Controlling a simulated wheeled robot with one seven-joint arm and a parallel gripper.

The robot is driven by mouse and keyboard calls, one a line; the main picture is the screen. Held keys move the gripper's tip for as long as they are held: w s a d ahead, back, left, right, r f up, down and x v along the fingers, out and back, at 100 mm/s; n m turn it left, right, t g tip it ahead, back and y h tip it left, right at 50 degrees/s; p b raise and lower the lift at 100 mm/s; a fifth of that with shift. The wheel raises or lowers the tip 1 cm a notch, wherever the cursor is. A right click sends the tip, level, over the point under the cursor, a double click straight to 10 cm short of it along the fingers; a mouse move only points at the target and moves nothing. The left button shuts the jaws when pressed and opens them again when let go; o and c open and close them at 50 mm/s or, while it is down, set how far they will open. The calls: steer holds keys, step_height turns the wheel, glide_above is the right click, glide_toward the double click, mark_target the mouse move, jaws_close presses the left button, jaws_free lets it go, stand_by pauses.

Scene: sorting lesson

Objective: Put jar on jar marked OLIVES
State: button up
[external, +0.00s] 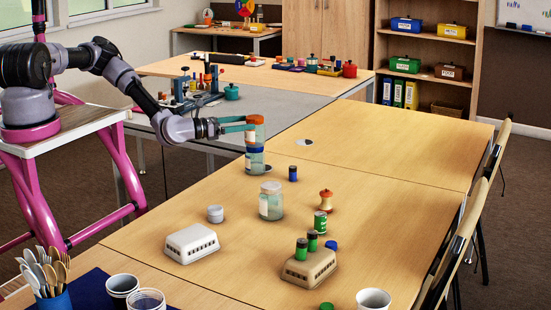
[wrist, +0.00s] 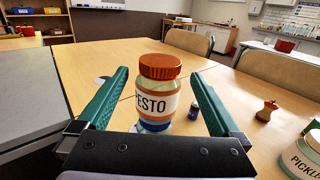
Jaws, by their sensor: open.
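A glass jar with an orange lid (external: 255,122) stands upright on a blue-lidded jar (external: 254,162) on the table. In the wrist view the orange-lidded jar (wrist: 158,95) has a label ending in "ESTO". The blue lid (wrist: 156,127) shows just beneath it. The lower jar's label is not readable, so I cannot tell if it says OLIVES. My gripper (external: 246,123) is level with the upper jar. In the wrist view my gripper (wrist: 160,74) is open, with its green fingers on either side of the upper jar and gaps between.
A jar labelled "PICKL..." (wrist: 303,155) stands nearby; it also shows in the external view (external: 270,203).

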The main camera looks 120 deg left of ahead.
steer(key=v, duration=0.5)
